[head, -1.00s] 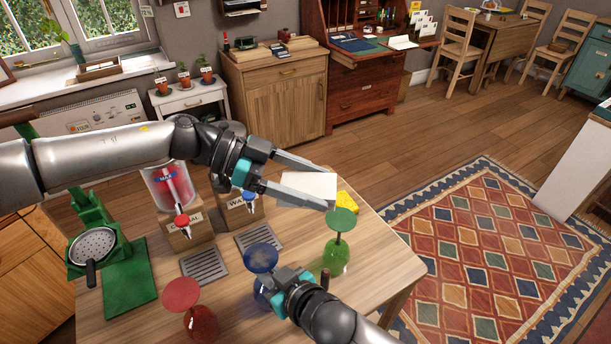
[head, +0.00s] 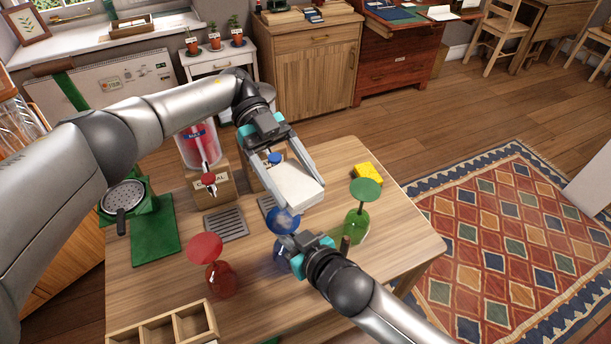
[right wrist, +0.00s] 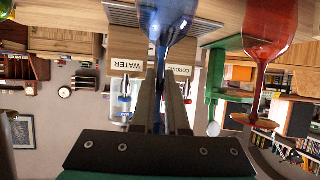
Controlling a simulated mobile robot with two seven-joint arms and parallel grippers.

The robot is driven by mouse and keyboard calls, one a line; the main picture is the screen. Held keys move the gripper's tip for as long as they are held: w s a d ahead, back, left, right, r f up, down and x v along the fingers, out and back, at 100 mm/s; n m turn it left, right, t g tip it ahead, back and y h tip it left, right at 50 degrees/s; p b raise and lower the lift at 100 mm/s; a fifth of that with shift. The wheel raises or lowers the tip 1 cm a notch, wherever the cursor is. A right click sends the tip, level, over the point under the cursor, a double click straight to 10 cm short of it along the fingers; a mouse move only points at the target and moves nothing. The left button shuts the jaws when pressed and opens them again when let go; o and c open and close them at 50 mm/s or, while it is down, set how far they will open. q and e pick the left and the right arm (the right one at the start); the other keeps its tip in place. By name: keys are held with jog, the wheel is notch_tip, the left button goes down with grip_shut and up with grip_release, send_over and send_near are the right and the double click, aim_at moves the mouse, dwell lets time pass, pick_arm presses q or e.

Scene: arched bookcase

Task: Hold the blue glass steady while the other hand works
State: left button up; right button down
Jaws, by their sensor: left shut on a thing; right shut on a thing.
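The blue glass (head: 281,253) stands upside down on the wooden table, its round foot (head: 282,221) on top. My right gripper (head: 288,243) is shut on its stem. In the right wrist view, where the scene appears upside down, the blue bowl (right wrist: 167,18) shows beyond the fingers (right wrist: 161,85). My left gripper (head: 294,176) is shut on a white flat block, perhaps a folded cloth (head: 294,187), just behind the blue glass. I cannot tell whether the white block is clear of the table.
An upside-down red glass (head: 221,280) is left of the blue one, a green glass (head: 356,226) right. A yellow sponge (head: 368,174) lies behind the green glass. Cordial (head: 198,150) and water dispensers stand behind. A compartment box (head: 160,326) sits at the front left.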

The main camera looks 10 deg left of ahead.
aim_at(297, 223)
pick_arm(q)
jog(key=shift+f, duration=2.8)
jog(key=shift+s+d+f, duration=0.1)
jog(key=shift+s+f, duration=0.05)
jog(key=shift+f, duration=0.65)
jog(key=shift+a+f, duration=0.1)
jog(key=shift+a, duration=0.2)
jog(key=shift+s+a+f, duration=0.1)
jog(key=shift+s+a, duration=0.1)
jog(key=shift+a, duration=0.6)
jog(key=shift+w+a, duration=0.1)
jog(key=shift+a, duration=0.65)
jog(key=shift+s+d, duration=0.3)
jog(key=d, duration=0.3)
jog(key=shift+d, duration=0.15)
jog(key=shift+w+r, duration=0.1)
jog(key=shift+r, duration=0.1)
jog(key=shift+w+r, duration=0.6)
jog(key=shift+r, duration=0.2)
jog(key=shift+s+r, duration=0.15)
jog(key=shift+r, duration=0.15)
jog(key=shift+a+r, duration=0.2)
jog(key=shift+r, duration=2.4)
